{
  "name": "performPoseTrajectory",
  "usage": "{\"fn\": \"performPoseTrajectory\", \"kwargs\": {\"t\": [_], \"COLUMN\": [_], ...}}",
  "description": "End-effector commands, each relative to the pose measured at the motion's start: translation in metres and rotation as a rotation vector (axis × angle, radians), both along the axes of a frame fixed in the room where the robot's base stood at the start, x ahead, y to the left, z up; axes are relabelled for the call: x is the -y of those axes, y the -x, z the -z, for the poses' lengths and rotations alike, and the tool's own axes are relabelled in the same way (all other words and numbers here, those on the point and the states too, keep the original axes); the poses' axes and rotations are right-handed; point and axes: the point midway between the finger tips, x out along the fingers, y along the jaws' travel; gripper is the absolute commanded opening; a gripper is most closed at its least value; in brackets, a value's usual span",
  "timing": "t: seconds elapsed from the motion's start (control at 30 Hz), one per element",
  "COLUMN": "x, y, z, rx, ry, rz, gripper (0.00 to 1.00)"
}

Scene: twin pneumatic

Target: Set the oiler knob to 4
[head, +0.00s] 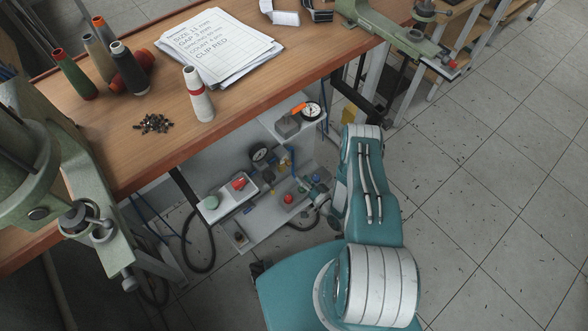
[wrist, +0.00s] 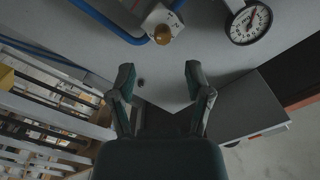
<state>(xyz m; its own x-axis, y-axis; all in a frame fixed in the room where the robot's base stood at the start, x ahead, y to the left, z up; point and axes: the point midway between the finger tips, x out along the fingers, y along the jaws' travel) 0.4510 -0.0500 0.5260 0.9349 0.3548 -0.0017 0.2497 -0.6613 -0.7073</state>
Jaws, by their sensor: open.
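In the wrist view an amber-brown round knob (wrist: 162,34) sits at the front of a white block (wrist: 158,20) with small dark markings. It may be the oiler knob; its setting is too small to read. My gripper (wrist: 159,78) is open and empty. Its two dark fingers stand apart, below the knob in the picture and not touching it. In the head view my gripper's end is small and partly hidden by my teal arm at the right side of the grey pneumatic panel (head: 218,160). I cannot single out the oiler knob in that view.
A pressure gauge (wrist: 248,22) is right of the knob, and a blue hose (wrist: 105,20) runs to its left. In the head view, a white box with a red button (head: 239,183) and a dark gauge (head: 262,155) are on the panel. The wooden bench (head: 150,165) overhangs it.

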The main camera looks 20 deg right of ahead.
Motion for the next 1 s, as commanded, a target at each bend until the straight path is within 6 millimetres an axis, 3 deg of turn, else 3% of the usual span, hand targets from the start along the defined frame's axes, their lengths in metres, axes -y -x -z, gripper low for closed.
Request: {"fn": "performPoseTrajectory", "kwargs": {"t": [0.1, 0.3, 1.0], "x": [0.008, 0.013, 0.013], "y": [0.018, 0.031, 0.032], "z": [0.001, 0.0, 0.0], "rx": [-0.002, 0.0, 0.0], "ry": [0.0, 0.0, 0.0], "rz": [0.004, 0.001, 0.0], "gripper": [0.65, 0.65, 0.65]}}
